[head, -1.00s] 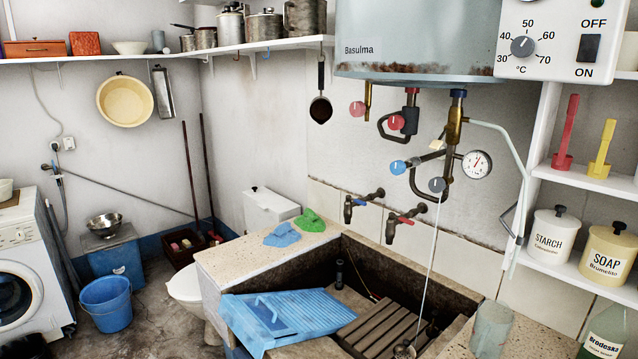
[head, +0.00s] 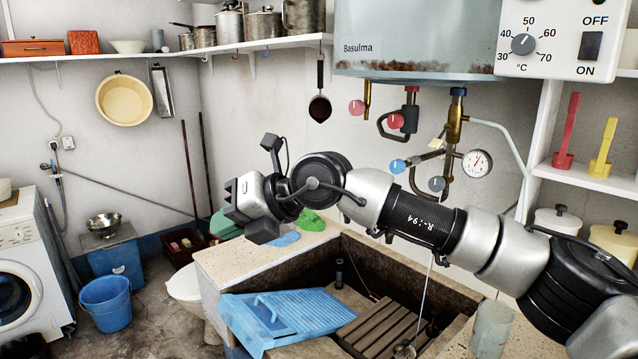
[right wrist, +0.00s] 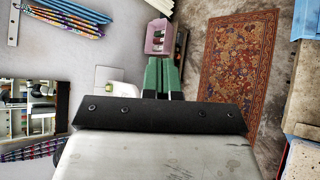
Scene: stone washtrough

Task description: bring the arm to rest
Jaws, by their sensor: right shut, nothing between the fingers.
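My right arm reaches in from the lower right of the head view and lies across the picture above the stone trough (head: 262,257). Its right gripper (head: 222,226) is at the far left end, left of the blue and green cloths (head: 312,221) and in front of the back wall. In the right wrist view the two green fingers of the right gripper (right wrist: 159,64) lie side by side, shut and empty. My left gripper is in neither view.
A blue washboard (head: 290,312) lies over the trough's front left. Taps, the gauge (head: 477,163) and the boiler (head: 420,35) are on the wall behind my arm. A toilet, blue bucket (head: 106,302) and washing machine stand at left. The wrist view shows a patterned rug (right wrist: 238,70).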

